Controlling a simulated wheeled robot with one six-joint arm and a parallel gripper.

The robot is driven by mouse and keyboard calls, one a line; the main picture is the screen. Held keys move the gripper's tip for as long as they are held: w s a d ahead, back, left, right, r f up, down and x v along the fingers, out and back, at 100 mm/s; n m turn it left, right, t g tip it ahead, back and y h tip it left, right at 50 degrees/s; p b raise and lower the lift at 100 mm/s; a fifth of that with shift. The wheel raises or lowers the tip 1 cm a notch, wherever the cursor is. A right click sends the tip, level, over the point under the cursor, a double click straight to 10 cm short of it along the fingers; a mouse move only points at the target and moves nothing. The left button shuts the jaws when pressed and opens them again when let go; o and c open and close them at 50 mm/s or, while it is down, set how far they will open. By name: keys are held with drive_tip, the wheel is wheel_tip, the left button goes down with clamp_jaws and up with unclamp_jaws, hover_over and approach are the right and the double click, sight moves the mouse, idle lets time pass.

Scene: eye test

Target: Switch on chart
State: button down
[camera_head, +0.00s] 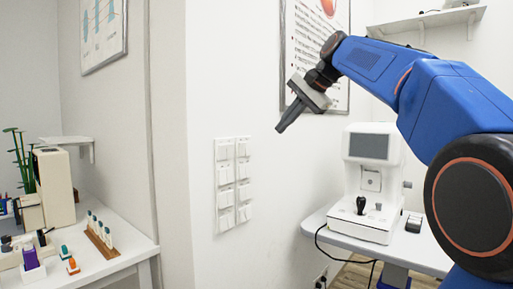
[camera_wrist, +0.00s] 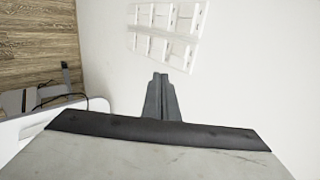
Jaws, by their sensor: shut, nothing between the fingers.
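A white panel of several wall switches (camera_head: 234,184) is on the white wall in the middle of the head view, in two columns. It also shows at the top of the wrist view (camera_wrist: 166,34). My gripper (camera_head: 280,129) is shut and empty. In the head view it is up and to the right of the panel, pointing down and left. In the wrist view its fingertips (camera_wrist: 160,76) are together, below the panel in the picture and apart from it. I cannot tell which switch belongs to the chart, or any switch's position.
A white eye-test machine (camera_head: 373,180) with a screen stands on a table (camera_head: 432,259) at the right. A left counter (camera_head: 128,247) holds bottles and a plant. A framed poster (camera_head: 297,50) hangs behind my gripper. Free space lies in front of the panel.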

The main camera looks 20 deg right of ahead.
approach(249, 153)
drive_tip(key=x, duration=0.6)
drive_tip(key=shift+s+d+f, duration=0.15)
drive_tip(key=shift+f, duration=0.05)
idle(0.3)
drive_tip(key=shift+w+f, duration=0.15)
drive_tip(key=shift+w, duration=0.05)
idle(0.3)
